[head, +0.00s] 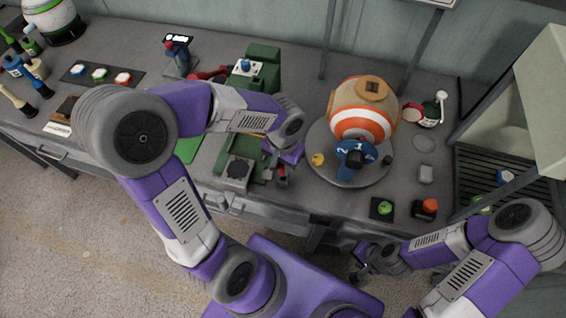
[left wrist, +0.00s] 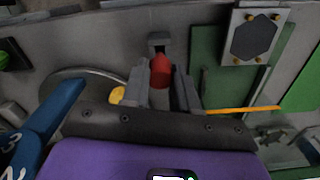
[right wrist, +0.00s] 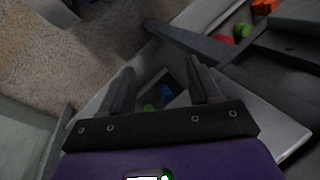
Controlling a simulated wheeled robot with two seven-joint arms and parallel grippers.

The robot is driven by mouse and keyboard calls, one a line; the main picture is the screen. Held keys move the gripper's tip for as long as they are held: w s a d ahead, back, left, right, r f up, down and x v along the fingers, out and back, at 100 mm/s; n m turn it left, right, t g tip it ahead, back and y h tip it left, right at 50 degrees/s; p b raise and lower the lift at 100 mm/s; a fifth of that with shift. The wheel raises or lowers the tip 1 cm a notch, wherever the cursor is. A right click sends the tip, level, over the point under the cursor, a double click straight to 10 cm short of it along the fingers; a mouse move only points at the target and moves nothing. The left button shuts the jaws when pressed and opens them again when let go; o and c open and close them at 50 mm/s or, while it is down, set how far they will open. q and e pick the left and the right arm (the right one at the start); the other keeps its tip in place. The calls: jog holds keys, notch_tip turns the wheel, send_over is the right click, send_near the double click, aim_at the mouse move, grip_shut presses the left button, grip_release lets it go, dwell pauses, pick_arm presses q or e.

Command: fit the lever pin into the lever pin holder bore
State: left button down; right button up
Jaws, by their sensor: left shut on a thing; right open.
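My left gripper (head: 279,172) is at the front edge of the green press on the table. In the left wrist view its fingers (left wrist: 161,92) are shut on a grey pin with a red tip (left wrist: 160,69), which looks like the lever pin. The red tip points away from the gripper, just in front of a small grey bracket with a dark opening (left wrist: 159,39). I cannot tell whether this bracket is the lever pin holder, nor whether pin and bracket touch. My right gripper (head: 362,262) is open and empty, low in front of the table; its fingers also show in the right wrist view (right wrist: 162,92).
The green press (head: 262,68) stands at the table's back. A round plate (head: 318,172) with an orange and white dome (head: 362,112) and blue numbered part (head: 354,156) lies right of my left gripper. Small blocks with green (head: 384,207) and orange tops (head: 430,206) sit at the front right.

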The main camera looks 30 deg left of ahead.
aim_at(283, 176)
pick_arm(q)
jog(key=shift+f+b, duration=2.05)
jog(key=shift+f, duration=0.25)
jog(key=c, duration=0.8)
grip_release()
notch_tip(283, 176, up, 8)
jog(key=p, duration=0.3)
jog(key=shift+f, duration=0.2)
